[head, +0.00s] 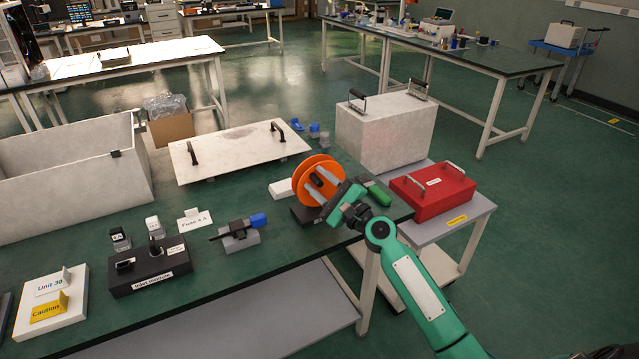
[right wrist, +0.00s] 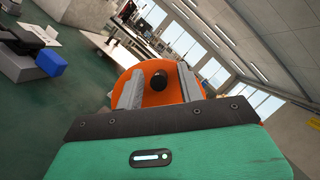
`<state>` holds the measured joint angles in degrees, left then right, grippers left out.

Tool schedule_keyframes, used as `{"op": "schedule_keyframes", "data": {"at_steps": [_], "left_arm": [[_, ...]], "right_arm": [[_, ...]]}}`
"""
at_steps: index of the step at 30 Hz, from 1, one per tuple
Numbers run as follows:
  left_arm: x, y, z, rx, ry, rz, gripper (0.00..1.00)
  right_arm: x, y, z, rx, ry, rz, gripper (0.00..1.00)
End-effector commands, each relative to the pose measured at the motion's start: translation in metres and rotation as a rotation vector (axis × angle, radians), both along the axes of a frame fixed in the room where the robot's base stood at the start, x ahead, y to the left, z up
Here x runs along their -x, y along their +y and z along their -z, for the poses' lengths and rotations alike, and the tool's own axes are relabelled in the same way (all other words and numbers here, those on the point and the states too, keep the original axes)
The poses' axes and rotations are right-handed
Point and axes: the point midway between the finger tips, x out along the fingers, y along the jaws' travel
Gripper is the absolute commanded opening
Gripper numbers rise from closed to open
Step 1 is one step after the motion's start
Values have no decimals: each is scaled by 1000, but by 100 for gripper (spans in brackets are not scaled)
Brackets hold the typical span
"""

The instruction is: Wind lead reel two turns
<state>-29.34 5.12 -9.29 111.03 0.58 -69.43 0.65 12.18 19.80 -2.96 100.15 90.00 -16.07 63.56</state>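The orange lead reel (head: 319,161) stands upright on a dark base (head: 303,215) near the right end of the green bench. My right gripper (head: 321,183) is at the reel's face, its arm coming from the lower right. In the right wrist view the reel (right wrist: 158,100) fills the middle. A dark round knob (right wrist: 159,81) on the reel sits between my two grey fingers, with orange showing on both sides of it. The fingers are open and apart from the knob in that view. My left gripper is not in view.
A red case (head: 433,190) lies on a side table right of the reel. A large pale box (head: 386,130) with handles stands behind. A white handled panel (head: 238,152) lies behind left. A blue-ended connector (head: 258,220) sits left of the reel; a green-handled item (head: 379,194) lies right.

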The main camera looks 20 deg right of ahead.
Motion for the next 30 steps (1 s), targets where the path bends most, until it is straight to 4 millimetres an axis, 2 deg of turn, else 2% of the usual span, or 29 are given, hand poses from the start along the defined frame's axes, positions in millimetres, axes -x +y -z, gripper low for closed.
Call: {"op": "schedule_keyframes", "data": {"at_steps": [7, 11, 15, 18, 30], "left_arm": [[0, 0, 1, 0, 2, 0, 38], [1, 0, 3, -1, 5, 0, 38], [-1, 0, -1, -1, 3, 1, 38], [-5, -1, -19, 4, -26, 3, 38], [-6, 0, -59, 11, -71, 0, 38]], "right_arm": [[1, 0, 0, 0, 0, -1, 38], [8, -3, 4, 0, 2, -1, 38], [27, -10, 10, 0, 2, -3, 38], [45, -18, 16, 1, 2, -2, 38], [109, -44, 33, 0, 2, 0, 38]]}}
